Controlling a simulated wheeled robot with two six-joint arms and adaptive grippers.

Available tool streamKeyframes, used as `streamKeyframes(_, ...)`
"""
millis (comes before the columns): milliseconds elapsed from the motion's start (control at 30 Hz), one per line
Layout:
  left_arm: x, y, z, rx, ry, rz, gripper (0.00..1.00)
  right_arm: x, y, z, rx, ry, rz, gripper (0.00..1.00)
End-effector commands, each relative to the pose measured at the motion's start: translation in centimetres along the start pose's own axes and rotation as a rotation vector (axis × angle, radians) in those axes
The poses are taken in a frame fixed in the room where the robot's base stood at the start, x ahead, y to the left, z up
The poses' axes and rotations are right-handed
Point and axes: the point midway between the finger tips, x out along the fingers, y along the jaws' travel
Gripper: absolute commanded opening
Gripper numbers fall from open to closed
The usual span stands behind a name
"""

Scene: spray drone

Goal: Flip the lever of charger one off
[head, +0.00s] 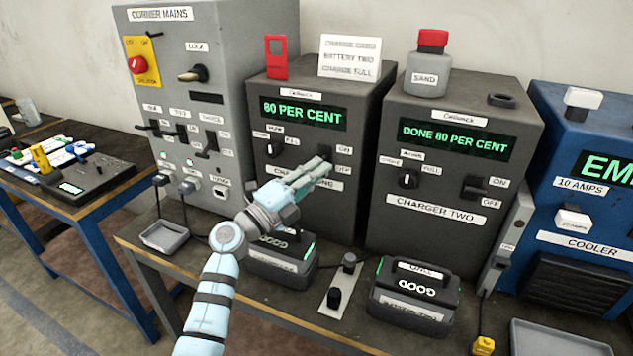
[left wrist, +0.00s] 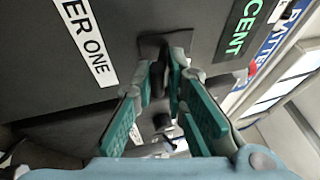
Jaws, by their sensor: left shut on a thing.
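Charger one (head: 262,180) is a dark grey box with a green display (head: 303,112) reading 80 PER CENT. Its black lever (head: 325,154) is at the right of its front, mostly hidden by my left gripper (head: 318,168). In the left wrist view, the lever (left wrist: 156,50) sits between the fingertips of my left gripper (left wrist: 165,75), which is shut on it. The label CHARGER ONE (left wrist: 85,42) is beside it there. Whether the lever is up or down cannot be told clearly. My right gripper is not in view.
Charger two (head: 455,165) stands to the right, with its own lever (head: 474,187). The corner mains cabinet (head: 215,60) is at the left. Batteries (head: 282,258) (head: 412,295) sit in front of the chargers. A sand bottle (head: 427,70) stands on charger two.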

Motion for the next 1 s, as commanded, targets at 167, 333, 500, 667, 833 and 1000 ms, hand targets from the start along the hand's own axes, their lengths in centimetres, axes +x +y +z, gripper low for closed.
streamKeyframes(167,-0.1,0.5,-0.1,-0.005,0.003,0.012,0.19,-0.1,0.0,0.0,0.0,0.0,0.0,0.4)
streamKeyframes(333,-0.1,0.3,-0.1,-0.003,0.002,0.008,0.3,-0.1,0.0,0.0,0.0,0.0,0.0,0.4)
streamKeyframes(500,-0.1,0.1,0.0,-0.002,0.001,0.006,0.3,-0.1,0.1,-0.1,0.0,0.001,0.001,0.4)
streamKeyframes(667,-1.7,0.2,0.1,-0.001,-0.001,0.006,0.3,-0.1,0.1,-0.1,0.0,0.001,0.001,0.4)
streamKeyframes(833,-6.3,0.3,0.0,0.001,0.001,0.01,0.3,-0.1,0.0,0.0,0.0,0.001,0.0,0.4)
streamKeyframes(1000,-10.4,0.3,0.0,-0.002,0.001,0.011,0.3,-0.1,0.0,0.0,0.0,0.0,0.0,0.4)
